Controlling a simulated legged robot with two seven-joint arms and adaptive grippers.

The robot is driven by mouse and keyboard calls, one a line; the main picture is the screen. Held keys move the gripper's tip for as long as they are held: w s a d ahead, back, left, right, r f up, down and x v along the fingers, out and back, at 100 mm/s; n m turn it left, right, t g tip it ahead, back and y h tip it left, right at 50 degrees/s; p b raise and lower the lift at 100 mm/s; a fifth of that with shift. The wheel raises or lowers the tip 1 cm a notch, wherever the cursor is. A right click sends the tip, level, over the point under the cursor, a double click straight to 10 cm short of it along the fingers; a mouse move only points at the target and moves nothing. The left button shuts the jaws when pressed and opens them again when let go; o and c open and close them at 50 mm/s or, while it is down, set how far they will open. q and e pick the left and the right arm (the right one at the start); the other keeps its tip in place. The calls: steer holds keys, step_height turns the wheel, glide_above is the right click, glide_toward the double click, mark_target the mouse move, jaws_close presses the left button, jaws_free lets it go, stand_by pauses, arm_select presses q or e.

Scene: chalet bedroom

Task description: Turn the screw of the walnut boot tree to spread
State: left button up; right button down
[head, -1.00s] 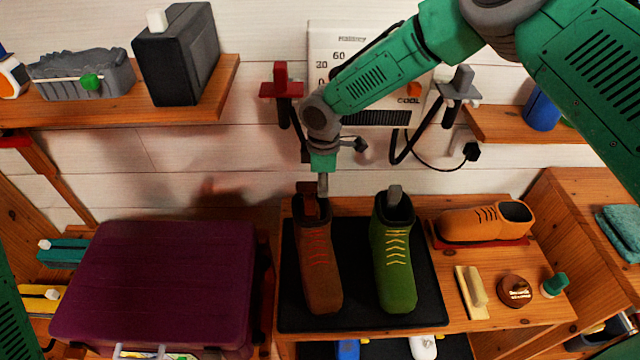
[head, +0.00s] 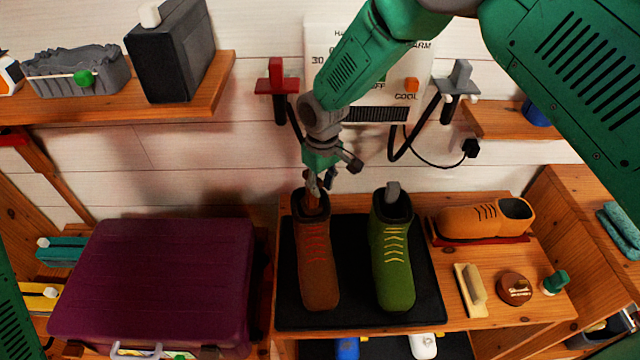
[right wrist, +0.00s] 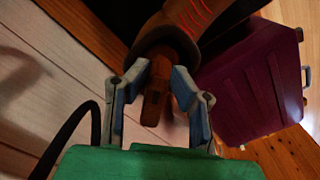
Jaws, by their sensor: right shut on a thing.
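The walnut boot tree (head: 313,202) stands in the top of the brown boot (head: 317,265), with only its upper part showing. My right gripper (head: 319,183) is over that boot's opening, shut on the boot tree's upper end. In the right wrist view the fingers (right wrist: 160,82) lie on both sides of the brown wooden piece (right wrist: 153,106), above the boot's collar (right wrist: 178,42). The screw itself cannot be made out. A green boot (head: 393,265) with a grey piece (head: 392,188) in its top stands to the right. My left gripper is out of view.
Both boots stand on a black mat (head: 429,300). An orange shoe (head: 480,220), a brush (head: 470,290), a round tin (head: 514,288) and a green-topped item (head: 554,282) lie to the right. A purple suitcase (head: 160,280) is at left. A heater panel hangs behind.

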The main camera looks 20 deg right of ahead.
steer(key=m, duration=0.4)
steer(key=a+m, duration=0.1)
steer(key=m, duration=0.1)
steer(key=shift+m, duration=0.4)
steer(key=shift+d+m, duration=0.5)
steer(key=shift+a, duration=0.15)
